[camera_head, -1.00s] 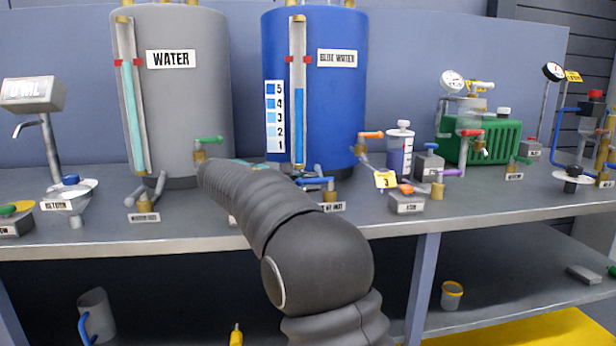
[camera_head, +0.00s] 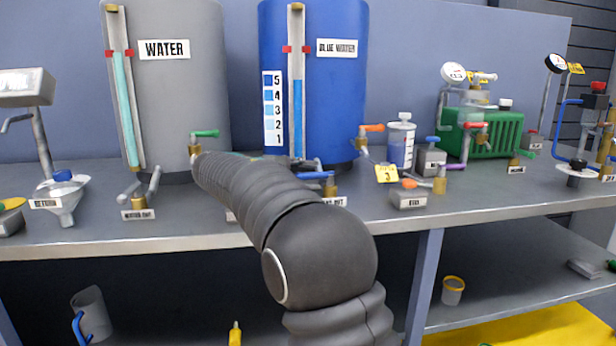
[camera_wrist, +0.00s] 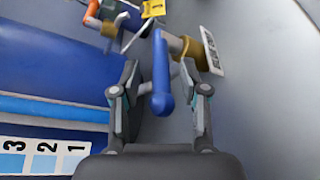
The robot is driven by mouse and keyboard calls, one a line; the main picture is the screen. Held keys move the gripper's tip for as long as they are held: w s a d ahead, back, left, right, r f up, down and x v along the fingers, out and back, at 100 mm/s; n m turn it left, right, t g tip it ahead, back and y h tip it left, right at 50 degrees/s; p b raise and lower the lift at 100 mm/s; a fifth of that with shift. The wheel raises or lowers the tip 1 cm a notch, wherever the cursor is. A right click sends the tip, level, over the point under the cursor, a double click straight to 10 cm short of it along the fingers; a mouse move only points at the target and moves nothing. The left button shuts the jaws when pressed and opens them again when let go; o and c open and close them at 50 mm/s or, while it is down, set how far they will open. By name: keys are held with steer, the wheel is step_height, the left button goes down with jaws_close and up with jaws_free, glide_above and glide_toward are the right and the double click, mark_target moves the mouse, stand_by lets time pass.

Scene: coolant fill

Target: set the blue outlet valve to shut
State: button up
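The blue outlet valve has a brass body (camera_wrist: 190,52) and a blue lever handle (camera_wrist: 161,80). In the wrist view the handle lies lengthwise between the two fingers of my gripper (camera_wrist: 161,97). The fingers are spread, with gaps on both sides of the handle. In the head view the blue handle (camera_head: 314,175) sits low in front of the blue water tank (camera_head: 340,110), roughly level and pointing left from the brass body (camera_head: 330,186). My arm hides my gripper there and partly covers the valve's label.
A grey water tank (camera_head: 185,105) with a green-handled valve (camera_head: 203,134) stands to the left. The bench front edge (camera_head: 130,245) runs below my arm.

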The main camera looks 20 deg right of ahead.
steer(key=o, duration=0.5)
step_height(320, 180, up, 8)
steer(key=shift+w+d+f, duration=0.1)
steer(key=shift+f, duration=0.05)
steer(key=shift+s+a+r, duration=0.15)
steer(key=shift+a+r, duration=0.05)
steer(key=shift+r, duration=0.2)
steer(key=shift+s+a+r, duration=0.15)
steer(key=shift+r, duration=0.2)
steer(key=c, duration=0.5)
steer(key=shift+w+r, duration=0.2)
steer(key=shift+d+r, duration=0.25)
steer(key=shift+r, duration=0.05)
steer(key=shift+f, duration=0.1)
